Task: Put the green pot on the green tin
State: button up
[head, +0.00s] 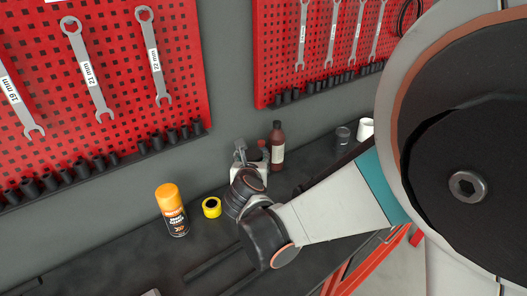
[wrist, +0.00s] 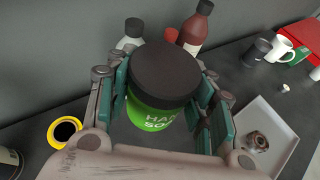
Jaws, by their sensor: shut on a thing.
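The green pot (wrist: 150,116), with a wide black lid and white lettering, is in the wrist view between the teal pads of my gripper (wrist: 165,98). The pads press on it from both sides, so my gripper is shut on it. Its base is hidden, so I cannot tell whether it touches anything below. In the head view my gripper (head: 243,160) is over the dark bench near the wall, and my wrist covers the pot. I cannot make out a green tin in either view.
A brown-red bottle (head: 277,146) stands behind my gripper. A yellow tape roll (head: 211,207) and an orange-capped spray can (head: 172,210) are to the left. In the wrist view, a pale tray (wrist: 262,133) with a metal part lies right; a white mug (wrist: 283,47) stands farther back.

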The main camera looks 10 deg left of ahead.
aim_at(252, 153)
jog(key=shift+r+p, duration=1.05)
jog(key=shift+r, duration=1.15)
